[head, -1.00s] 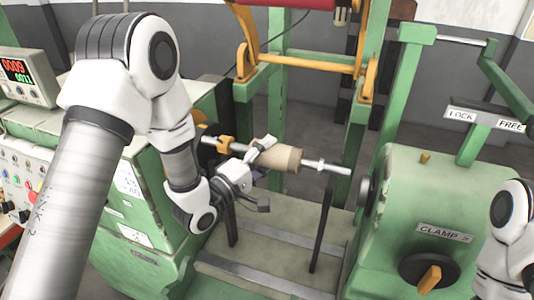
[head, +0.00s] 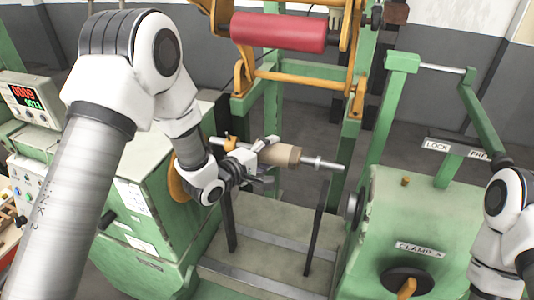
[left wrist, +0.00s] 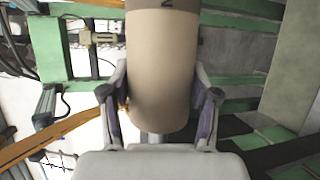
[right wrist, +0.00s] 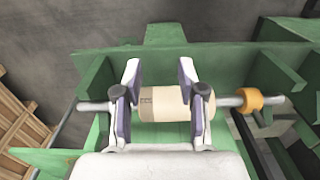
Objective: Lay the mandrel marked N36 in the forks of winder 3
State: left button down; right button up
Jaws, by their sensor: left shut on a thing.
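A tan cylindrical mandrel (head: 282,155) with a steel shaft runs left to right in the head view. An orange collar (head: 230,142) sits on its left part. My left gripper (head: 264,160) is shut on the tan body near its left end. The left wrist view shows the tan body (left wrist: 163,65) between the fingers, with a cut-off dark mark on top. Two black fork posts (head: 318,225) stand below the shaft; I cannot tell if it touches them. My right gripper (right wrist: 160,90) has its fingers apart; a tan mandrel (right wrist: 165,101) with an unreadable mark shows beyond them.
A red roller (head: 278,32) hangs on orange arms above. The green clamp housing (head: 385,215) stands to the right, with LOCK, FREE and CLAMP labels. A green cabinet (head: 150,185) stands at left. The winder's number is not readable.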

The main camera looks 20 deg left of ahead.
pick_arm(q)
jog(key=shift+s+b, duration=0.15)
jog(key=shift+b, duration=0.25)
jog(key=f+b, duration=0.1)
jog(key=f, duration=0.1)
jog(key=f+b, duration=0.1)
jog(key=f, duration=0.1)
jog(key=shift+w+b, duration=0.3)
jog(key=shift+b, duration=0.05)
notch_tip(320, 180, down, 8)
jog(key=b, duration=0.6)
jog(key=shift+f, duration=0.15)
jog(key=shift+s+f+b, duration=0.1)
jog(key=shift+f+b, duration=0.05)
jog(key=shift+b, duration=0.15)
jog(key=shift+c, duration=1)
grip_release()
jog(key=shift+s, duration=0.1)
jog(key=shift+f, duration=0.1)
